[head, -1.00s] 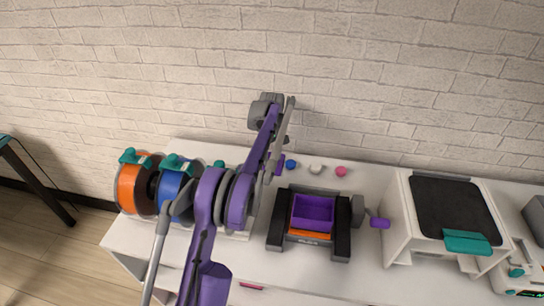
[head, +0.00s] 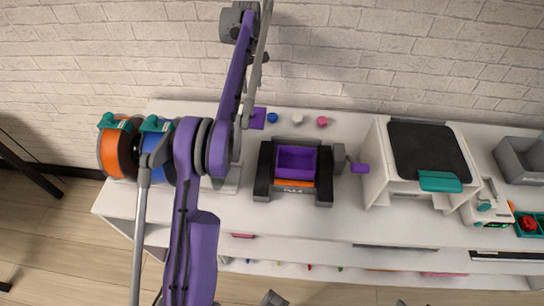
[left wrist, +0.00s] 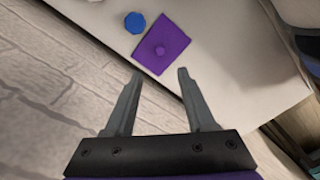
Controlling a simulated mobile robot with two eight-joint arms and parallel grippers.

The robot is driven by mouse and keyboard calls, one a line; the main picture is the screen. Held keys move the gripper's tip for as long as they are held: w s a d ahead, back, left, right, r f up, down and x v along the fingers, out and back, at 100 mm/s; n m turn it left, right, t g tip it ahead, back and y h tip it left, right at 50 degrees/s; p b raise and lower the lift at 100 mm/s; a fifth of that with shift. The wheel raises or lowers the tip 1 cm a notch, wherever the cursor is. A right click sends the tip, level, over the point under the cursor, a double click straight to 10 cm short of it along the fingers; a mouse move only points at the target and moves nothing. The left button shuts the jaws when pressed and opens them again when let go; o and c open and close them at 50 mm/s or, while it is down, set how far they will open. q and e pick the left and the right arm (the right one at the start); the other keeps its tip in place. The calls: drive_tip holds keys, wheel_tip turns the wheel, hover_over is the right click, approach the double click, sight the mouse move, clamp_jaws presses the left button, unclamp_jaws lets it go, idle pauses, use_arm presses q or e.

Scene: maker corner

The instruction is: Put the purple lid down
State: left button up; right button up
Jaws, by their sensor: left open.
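The purple lid (head: 257,118) lies flat on the white bench top, near its back edge and left of the small blue piece. In the left wrist view the lid (left wrist: 172,39) is a purple square with a round knob, lying beyond my fingertips. My left gripper (left wrist: 160,76) is open and empty, its two grey fingers apart, with a gap between them and the lid. In the head view my left arm partly covers the area beside the lid, and its fingers are hard to make out. My right gripper is not clearly in view.
A black press-like device with a purple bin (head: 297,160) and side crank stands right of the lid. Blue (head: 272,118), white (head: 297,119) and pink (head: 322,121) pieces line the back. Orange (head: 116,152) and blue spools stand left; a white machine (head: 376,165) stands right.

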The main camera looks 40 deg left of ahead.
use_arm(q)
drive_tip(key=s+d+r+m+t, duration=0.1)
drive_tip(key=s+d+m, duration=0.35)
drive_tip(key=d, duration=0.65)
drive_tip(key=s+d+r+m+t, duration=0.1)
drive_tip(key=s+d+r+m, duration=0.3)
drive_tip(key=d, duration=0.6)
drive_tip(key=s+d+f+m+t, duration=0.1)
drive_tip(key=s+d+f+m, duration=0.1)
drive_tip(key=s+d+f, duration=0.2)
drive_tip(key=s+d+f+m+t, duration=0.1)
drive_tip(key=s+d+f, duration=0.3)
drive_tip(key=s, duration=0.6)
drive_tip(key=s+d+f+m+t, duration=0.1)
drive_tip(key=s+d+f+m, duration=0.2)
drive_tip(key=s+f, duration=0.3)
drive_tip(key=shift+s+d+f+m, duration=0.25)
drive_tip(key=shift+s+d+m, duration=0.1)
drive_tip(key=shift+s+d, duration=0.3)
drive_tip(key=shift+w, duration=0.15)
drive_tip(key=shift+r, duration=0.1)
